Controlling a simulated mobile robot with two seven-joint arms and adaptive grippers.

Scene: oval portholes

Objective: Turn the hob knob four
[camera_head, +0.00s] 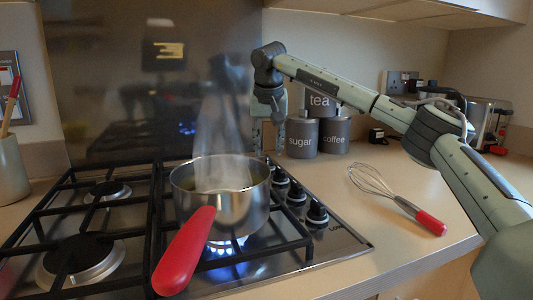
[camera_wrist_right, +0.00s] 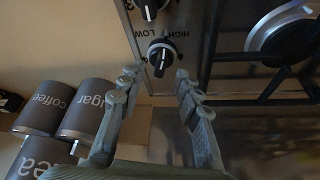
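A row of black hob knobs with silver bases runs along the right side of the hob in the head view, including the nearest knob (camera_head: 317,214). The farthest knob (camera_wrist_right: 161,57) shows in the right wrist view, just beyond and between my fingertips, its pointer line near vertical. Another knob (camera_wrist_right: 150,8) is at that view's top edge. My right gripper (camera_head: 268,148) points down over the far end of the row; its open, empty fingers (camera_wrist_right: 156,74) show in the wrist view. My left gripper is not in view.
A steaming steel pan (camera_head: 232,209) with a red handle (camera_head: 186,250) stands over a lit blue flame, left of the knobs. Tea, sugar (camera_head: 300,138) and coffee (camera_head: 334,135) canisters stand behind right.

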